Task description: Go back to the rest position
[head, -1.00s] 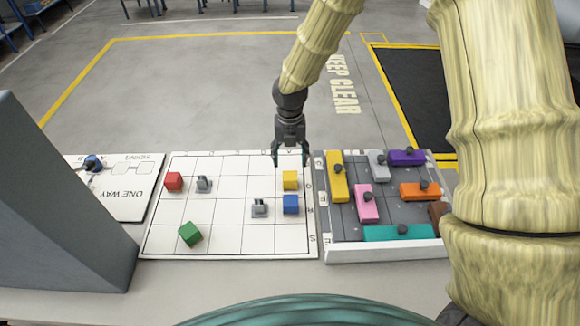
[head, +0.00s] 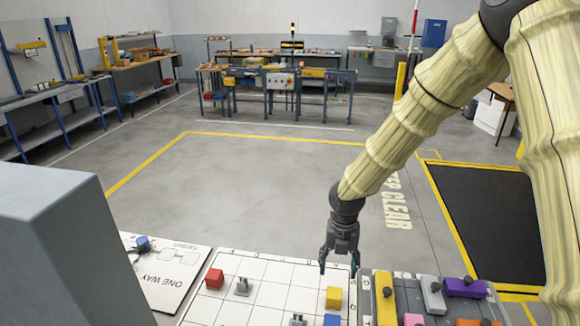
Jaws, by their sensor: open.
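My gripper (head: 339,262) hangs from my arm in the head view, fingers pointing down and open. It is above the far right part of the white grid board (head: 262,272), near the yellow cube (head: 333,297). Nothing shows between its fingers. How high it is above the board is hard to tell.
The board holds a red cube (head: 214,278), a grey piece (head: 242,287) and a partly cut-off blue cube (head: 332,320). A tray with yellow (head: 384,300) and purple (head: 465,288) knobbed blocks lies right. A grey block-like form (head: 50,235) stands left. Open floor lies beyond.

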